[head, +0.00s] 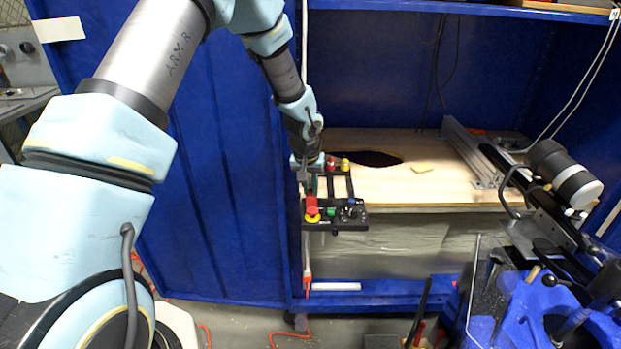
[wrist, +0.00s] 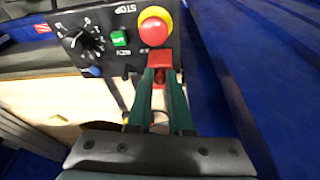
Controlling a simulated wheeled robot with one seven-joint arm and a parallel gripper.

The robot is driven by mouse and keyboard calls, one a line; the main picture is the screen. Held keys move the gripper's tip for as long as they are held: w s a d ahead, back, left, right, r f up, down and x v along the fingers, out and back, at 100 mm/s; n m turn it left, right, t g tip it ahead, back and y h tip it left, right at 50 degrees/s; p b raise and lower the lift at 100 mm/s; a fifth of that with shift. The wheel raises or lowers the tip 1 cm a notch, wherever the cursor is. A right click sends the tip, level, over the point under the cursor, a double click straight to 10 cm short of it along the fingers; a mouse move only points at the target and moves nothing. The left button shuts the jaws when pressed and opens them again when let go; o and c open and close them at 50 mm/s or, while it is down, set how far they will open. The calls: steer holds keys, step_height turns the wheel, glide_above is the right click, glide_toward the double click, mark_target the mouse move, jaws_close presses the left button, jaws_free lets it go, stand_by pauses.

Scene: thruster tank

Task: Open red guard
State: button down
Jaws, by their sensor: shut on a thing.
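The red guard (wrist: 160,60) sits at the edge of a black control panel (wrist: 112,40), beside a red stop button (wrist: 156,28) on a yellow base. My gripper (wrist: 162,75) has its two green fingers closed on the guard, one on each side. The fingers hide part of it. In the head view, my gripper (head: 311,187) reaches down to the panel (head: 350,222) from above, at its left end. The guard's exact angle is hard to tell.
The panel also carries a black dial (wrist: 88,42) and a green button (wrist: 120,38). A wooden board (head: 395,186) lies behind it inside the blue cabinet. A blue door (head: 215,190) stands close on the left. A metal rail (head: 470,155) lies to the right.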

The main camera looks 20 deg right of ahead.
steer(key=shift+w+d+r+g+p, duration=0.1)
steer(key=shift+w+r+g+p, duration=0.3)
steer(key=shift+p, duration=0.7)
steer(key=shift+d+g+y+p, duration=0.1)
steer(key=shift+g+y+p, duration=0.2)
steer(key=shift+p, duration=0.3)
steer(key=shift+f, duration=0.1)
steer(key=c, duration=0.8)
jaws_free()
steer(key=shift+c, duration=0.2)
step_height(320, 180, up, 11)
steer(key=a+b, duration=0.1)
steer(key=b, duration=0.2)
steer(key=shift+s+f, duration=0.15)
steer(key=shift+s, duration=0.15)
steer(key=shift+a, duration=0.1)
